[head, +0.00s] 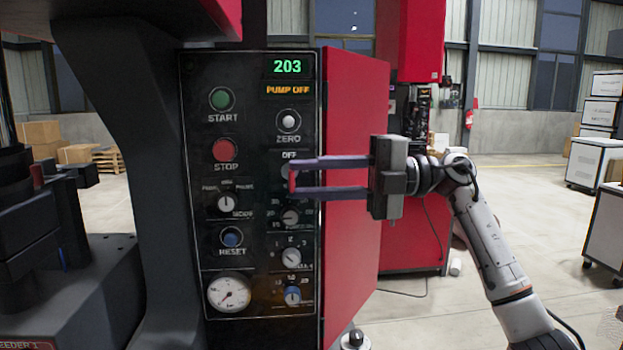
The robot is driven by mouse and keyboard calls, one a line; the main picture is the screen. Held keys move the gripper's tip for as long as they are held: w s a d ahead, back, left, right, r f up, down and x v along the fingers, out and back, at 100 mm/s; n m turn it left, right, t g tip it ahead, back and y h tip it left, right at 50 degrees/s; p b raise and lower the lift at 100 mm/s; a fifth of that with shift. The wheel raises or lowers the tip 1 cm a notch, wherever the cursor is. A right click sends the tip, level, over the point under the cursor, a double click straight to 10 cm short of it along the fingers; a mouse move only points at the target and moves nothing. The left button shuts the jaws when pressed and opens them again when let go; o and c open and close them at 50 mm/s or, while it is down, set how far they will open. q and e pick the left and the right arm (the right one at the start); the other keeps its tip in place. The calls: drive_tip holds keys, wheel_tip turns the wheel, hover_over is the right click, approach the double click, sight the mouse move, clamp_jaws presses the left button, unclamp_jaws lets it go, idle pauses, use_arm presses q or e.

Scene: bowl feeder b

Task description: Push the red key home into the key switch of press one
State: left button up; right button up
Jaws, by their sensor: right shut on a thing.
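The control panel (256,250) of the press faces me. A key switch (286,170) sits under the "OFF" label on it, mostly hidden by my right gripper. My right gripper (292,178) reaches in from the right, with its two long fingers in front of that switch. A small red key (292,182) shows between the fingertips, and the gripper is shut on it. I cannot tell whether the key is touching the switch or partly inside it. My left gripper is out of view.
A red side panel (352,250) stands right of the controls, behind my gripper. Knobs (291,257) lie just below the switch and a red stop button (225,149) to its left. A dark press column (150,130) stands further left. Open floor lies right.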

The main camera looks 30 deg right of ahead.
sight(309, 173)
drive_tip(key=shift+w+d+r+p, duration=0.1)
drive_tip(key=shift+w+d, duration=0.15)
drive_tip(key=shift+w, duration=0.3)
drive_tip(key=shift+w+d+f+p, duration=0.1)
drive_tip(key=shift+w+d, duration=0.2)
drive_tip(key=shift+w, duration=0.2)
drive_tip(key=shift+w+d+r+p, duration=0.1)
drive_tip(key=shift+w+d, duration=0.15)
drive_tip(key=shift+w, duration=0.3)
idle(5.9)
drive_tip(key=o, duration=1.1)
